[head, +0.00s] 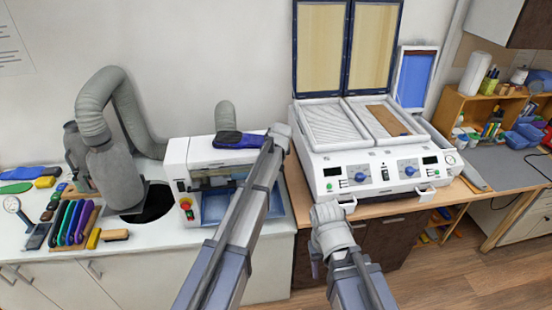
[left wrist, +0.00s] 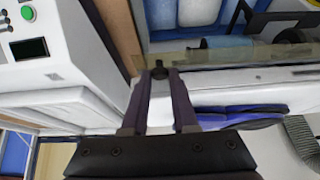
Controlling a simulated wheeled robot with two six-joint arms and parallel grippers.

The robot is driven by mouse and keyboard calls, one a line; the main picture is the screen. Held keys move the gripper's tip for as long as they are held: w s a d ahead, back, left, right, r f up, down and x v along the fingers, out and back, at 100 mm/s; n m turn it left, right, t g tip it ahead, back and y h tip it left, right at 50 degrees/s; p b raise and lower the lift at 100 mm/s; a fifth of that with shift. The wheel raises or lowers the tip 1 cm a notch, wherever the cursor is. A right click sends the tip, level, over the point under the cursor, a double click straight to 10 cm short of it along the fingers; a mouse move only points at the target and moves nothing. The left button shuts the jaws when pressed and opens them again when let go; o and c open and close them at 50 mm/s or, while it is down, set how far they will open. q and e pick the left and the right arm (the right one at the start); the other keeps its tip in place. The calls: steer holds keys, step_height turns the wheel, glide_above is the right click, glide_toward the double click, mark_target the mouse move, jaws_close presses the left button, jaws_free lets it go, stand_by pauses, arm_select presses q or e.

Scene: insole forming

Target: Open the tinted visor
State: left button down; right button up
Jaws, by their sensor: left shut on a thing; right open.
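The tinted visor (left wrist: 225,57) shows in the left wrist view as a brownish see-through strip along the front of the white machine (head: 176,160). A small dark knob (left wrist: 159,71) sits at the visor's end. My left gripper (left wrist: 158,82) is shut on this knob. In the head view my left arm crosses in front of the machine's right side and hides the gripping point and part of the visor. How far the visor is raised is hard to tell. My right gripper (head: 328,222) is open and empty, low in front of the forming press.
The white forming press (head: 405,160) stands right of the machine with its lid panels up. A blue and black insole (head: 238,140) lies on top of the machine. A grey hose (head: 93,110) and several tools crowd the left counter. Floor in front is clear.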

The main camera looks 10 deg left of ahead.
arm_select(q)
steer(key=shift+w+r, duration=0.1)
stand_by(0.4)
steer(key=c, duration=0.7)
jaws_free()
